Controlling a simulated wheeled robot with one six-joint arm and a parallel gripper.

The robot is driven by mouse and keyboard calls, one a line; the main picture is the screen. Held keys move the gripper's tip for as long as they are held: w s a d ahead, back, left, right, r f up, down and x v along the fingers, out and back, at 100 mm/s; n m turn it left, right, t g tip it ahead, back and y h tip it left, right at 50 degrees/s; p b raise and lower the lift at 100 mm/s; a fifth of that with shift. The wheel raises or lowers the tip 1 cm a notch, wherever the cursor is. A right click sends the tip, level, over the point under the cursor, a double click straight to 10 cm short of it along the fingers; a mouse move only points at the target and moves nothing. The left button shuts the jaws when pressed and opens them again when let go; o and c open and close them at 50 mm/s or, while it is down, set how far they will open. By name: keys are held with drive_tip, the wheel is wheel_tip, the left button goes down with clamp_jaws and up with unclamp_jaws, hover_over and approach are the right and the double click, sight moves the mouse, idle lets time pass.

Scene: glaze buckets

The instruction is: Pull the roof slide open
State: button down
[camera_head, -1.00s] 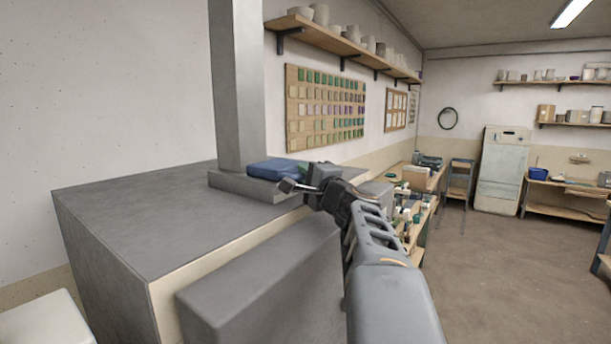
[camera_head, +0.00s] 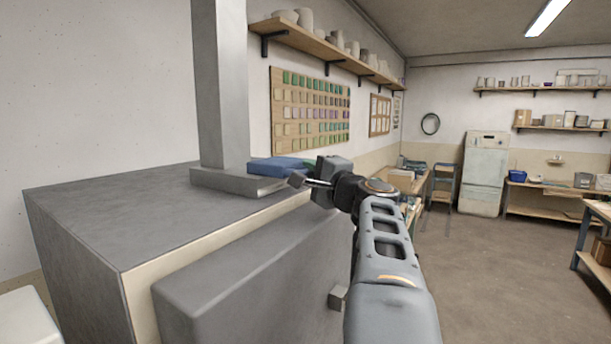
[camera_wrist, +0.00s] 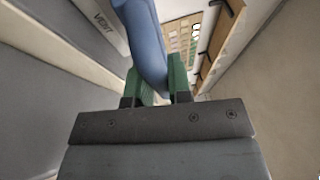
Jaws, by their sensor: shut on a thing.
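The blue roof slide (camera_head: 282,166) lies on top of the grey kiln-like box, by the grey base plate (camera_head: 235,183) under the upright square column (camera_head: 220,85). It sticks out to the right of the column. My gripper (camera_head: 308,182) is at its near right side. In the wrist view, the green fingertips of my gripper (camera_wrist: 157,85) are shut on the blue bar of the slide (camera_wrist: 145,40), one on each side. How much of the slide lies inside its housing is hidden.
The grey box (camera_head: 110,220) fills the left, with a thick front panel (camera_head: 240,285) below my arm. A label reading like VENT (camera_wrist: 108,22) shows on a pale surface in the wrist view. A workbench (camera_head: 430,182) stands beyond. Open floor (camera_head: 490,270) lies to the right.

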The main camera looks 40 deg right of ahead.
drive_tip(key=c, duration=1.1)
unclamp_jaws()
drive_tip(key=shift+o, duration=0.2)
drive_tip(key=s+f+b, duration=0.2)
drive_tip(key=s+b, duration=0.2)
drive_tip(key=s, duration=0.9)
drive_tip(key=shift+s+a+f+b, duration=0.15)
drive_tip(key=shift+s+a+b, duration=0.15)
drive_tip(key=shift+a, duration=0.15)
